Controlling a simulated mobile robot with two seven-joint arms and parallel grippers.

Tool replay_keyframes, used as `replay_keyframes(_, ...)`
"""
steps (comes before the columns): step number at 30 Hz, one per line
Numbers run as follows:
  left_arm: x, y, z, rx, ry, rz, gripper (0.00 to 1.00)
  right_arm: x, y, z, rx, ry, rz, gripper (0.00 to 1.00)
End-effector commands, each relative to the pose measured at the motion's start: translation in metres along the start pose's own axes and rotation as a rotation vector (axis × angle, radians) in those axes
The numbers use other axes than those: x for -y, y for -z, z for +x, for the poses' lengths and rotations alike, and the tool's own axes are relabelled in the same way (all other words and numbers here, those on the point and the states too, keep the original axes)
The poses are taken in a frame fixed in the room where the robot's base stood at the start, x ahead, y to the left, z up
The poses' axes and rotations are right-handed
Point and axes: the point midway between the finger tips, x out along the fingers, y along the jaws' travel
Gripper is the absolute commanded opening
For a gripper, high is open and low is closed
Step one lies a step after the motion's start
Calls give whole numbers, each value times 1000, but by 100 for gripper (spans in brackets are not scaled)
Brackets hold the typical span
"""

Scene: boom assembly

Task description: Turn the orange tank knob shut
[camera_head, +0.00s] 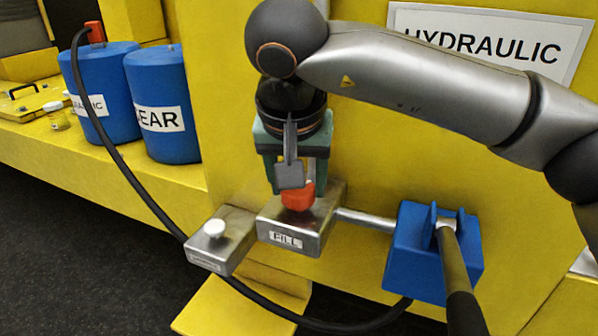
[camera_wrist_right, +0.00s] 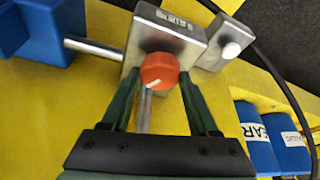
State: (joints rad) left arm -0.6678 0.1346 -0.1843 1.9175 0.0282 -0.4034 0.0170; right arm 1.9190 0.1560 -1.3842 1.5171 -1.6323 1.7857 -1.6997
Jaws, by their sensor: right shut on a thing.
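The orange tank knob (camera_head: 298,196) sits on top of the metal block labelled FILL (camera_head: 290,238). In the right wrist view the knob (camera_wrist_right: 160,71) shows a pale line on its face and lies between the fingertips. My right gripper (camera_head: 296,182) reaches down from above and is shut on the knob. In the right wrist view its green fingers (camera_wrist_right: 159,85) stand on either side of the knob. Part of the knob is hidden by the gripper in the head view. My left gripper is not in view.
A smaller metal block with a white knob (camera_head: 214,228) is left of the FILL block. A blue pump block (camera_head: 415,262) with a dark lever is at the right. A black hose (camera_head: 140,192) runs from a blue drum (camera_head: 108,70). A second drum labelled GEAR (camera_head: 160,85) stands beside it.

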Motion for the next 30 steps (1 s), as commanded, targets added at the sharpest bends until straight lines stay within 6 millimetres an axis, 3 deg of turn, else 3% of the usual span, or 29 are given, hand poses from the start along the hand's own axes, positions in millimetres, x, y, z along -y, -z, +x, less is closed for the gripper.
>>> replay_keyframes(30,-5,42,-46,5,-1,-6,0,5,4,-2,0,-351,849,5)
